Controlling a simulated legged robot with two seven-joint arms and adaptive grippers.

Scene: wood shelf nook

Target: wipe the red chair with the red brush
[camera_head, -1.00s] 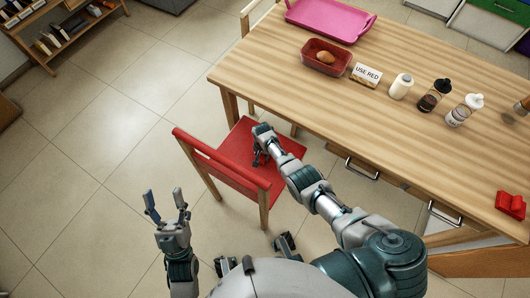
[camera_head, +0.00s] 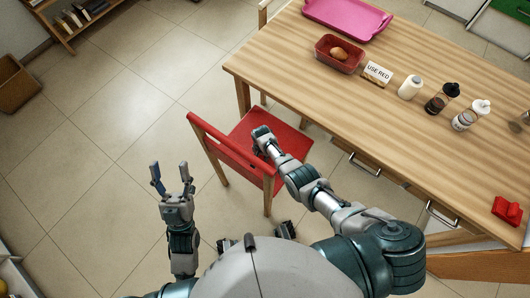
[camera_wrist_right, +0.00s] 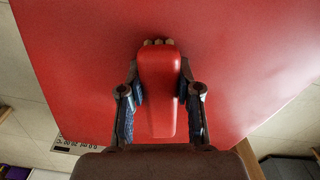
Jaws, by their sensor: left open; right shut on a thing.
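The red chair (camera_head: 290,139) stands at the near long side of the wooden table, its backrest to the left. My right gripper (camera_head: 262,143) is low over the seat, close to the backrest. In the right wrist view, my right gripper (camera_wrist_right: 160,92) is shut on the red brush (camera_wrist_right: 160,70), with a finger on each side of it. The red seat (camera_wrist_right: 75,60) fills most of that view behind the brush. Whether the bristles touch the seat is hidden. My left gripper (camera_head: 171,173) is open and empty, over the floor left of the chair.
The wooden table (camera_head: 320,103) bears a pink tray (camera_head: 350,17), a red container (camera_head: 325,60) with a brown item, a "USE RED" sign (camera_head: 378,72), several bottles and a red object (camera_head: 506,210). The floor (camera_head: 90,140) left of the chair is clear.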

